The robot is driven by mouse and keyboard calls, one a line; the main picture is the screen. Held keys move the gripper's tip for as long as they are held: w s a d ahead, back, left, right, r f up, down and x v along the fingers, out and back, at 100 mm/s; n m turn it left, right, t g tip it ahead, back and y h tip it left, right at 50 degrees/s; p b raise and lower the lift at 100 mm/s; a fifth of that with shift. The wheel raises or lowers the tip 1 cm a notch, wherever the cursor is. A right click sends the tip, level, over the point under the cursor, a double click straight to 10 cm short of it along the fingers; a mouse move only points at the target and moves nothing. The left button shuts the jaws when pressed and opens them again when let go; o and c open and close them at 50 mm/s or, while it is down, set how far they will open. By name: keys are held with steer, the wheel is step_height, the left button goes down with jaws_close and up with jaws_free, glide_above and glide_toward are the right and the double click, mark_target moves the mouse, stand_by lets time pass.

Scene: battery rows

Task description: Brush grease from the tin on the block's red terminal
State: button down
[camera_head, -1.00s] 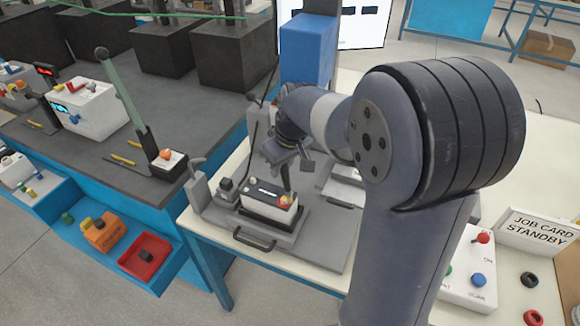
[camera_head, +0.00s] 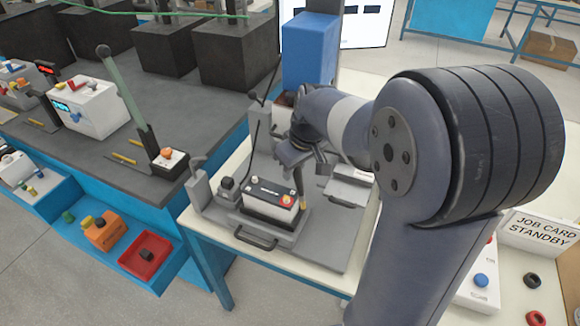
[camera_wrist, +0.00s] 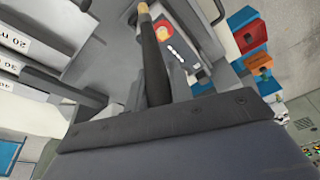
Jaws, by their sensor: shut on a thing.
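The block (camera_head: 268,211) is a white battery-like box with a dark top, standing upright in the grey fixture. Its red terminal (camera_head: 286,200) is at the right end of its top and shows a yellow patch; the terminal also shows in the wrist view (camera_wrist: 162,32). My gripper (camera_head: 298,163) is above and slightly right of the block. In the wrist view my gripper (camera_wrist: 155,108) is shut on a brush (camera_wrist: 153,65) with a dark handle and a pale tan tip. The tip appears apart from the terminal, to its right in the head view. I cannot make out the tin.
A grey upright post (camera_head: 198,184) stands left of the block, and a handle (camera_head: 256,240) lies in front. A grey tray-like part (camera_head: 350,186) is to the right. My arm hides much of the table's right side. A red bin (camera_head: 146,258) sits lower left.

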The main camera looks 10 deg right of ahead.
steer(key=shift+r+p, duration=2.35)
steer(key=shift+r, duration=0.8)
steer(key=shift+r+p, duration=1.15)
steer(key=shift+r, duration=0.2)
